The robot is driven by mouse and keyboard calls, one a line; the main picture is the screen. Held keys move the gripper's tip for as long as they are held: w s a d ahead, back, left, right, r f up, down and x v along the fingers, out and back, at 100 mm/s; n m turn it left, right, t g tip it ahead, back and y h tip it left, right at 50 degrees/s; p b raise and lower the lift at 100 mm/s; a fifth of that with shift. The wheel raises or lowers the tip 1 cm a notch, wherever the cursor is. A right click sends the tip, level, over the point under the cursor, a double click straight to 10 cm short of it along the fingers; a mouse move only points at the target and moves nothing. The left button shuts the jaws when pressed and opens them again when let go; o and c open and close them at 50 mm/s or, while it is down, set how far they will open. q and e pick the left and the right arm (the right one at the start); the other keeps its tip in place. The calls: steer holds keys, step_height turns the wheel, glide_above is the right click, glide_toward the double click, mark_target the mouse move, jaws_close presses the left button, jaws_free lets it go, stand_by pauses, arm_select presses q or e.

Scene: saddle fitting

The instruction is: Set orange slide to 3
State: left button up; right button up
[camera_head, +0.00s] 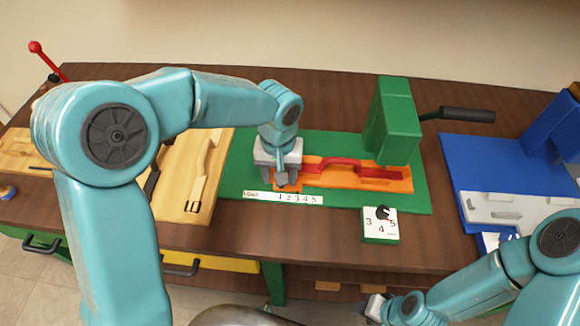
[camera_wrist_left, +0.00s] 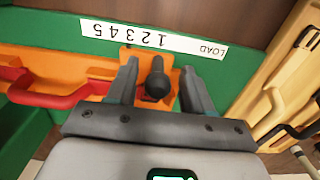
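An orange slide (camera_head: 389,185) with a red handle (camera_head: 345,163) lies on the green board (camera_head: 237,183). A white strip marked LOAD 1 2 3 4 5 (camera_head: 283,198) runs along its front; it also shows in the left wrist view (camera_wrist_left: 152,38). My left gripper (camera_head: 284,180) is over the left end of the orange part. In the left wrist view, my left gripper's fingers (camera_wrist_left: 160,82) are apart on either side of a black knob (camera_wrist_left: 157,78). Contact with the knob cannot be told. My right gripper (camera_head: 374,306) is low at the front, partly cut off by its arm.
A small box with a dial marked 3 4 5 (camera_head: 380,225) stands at the board's front edge. A green block (camera_head: 393,120) with a black-gripped lever (camera_head: 467,114) stands behind right. A blue board (camera_head: 460,165) is right; wooden parts (camera_head: 180,190) are left.

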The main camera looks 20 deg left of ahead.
arm_select(q)
steer(key=shift+r, duration=0.15)
steer(key=shift+r+p, duration=2.15)
steer(key=shift+r, duration=0.8)
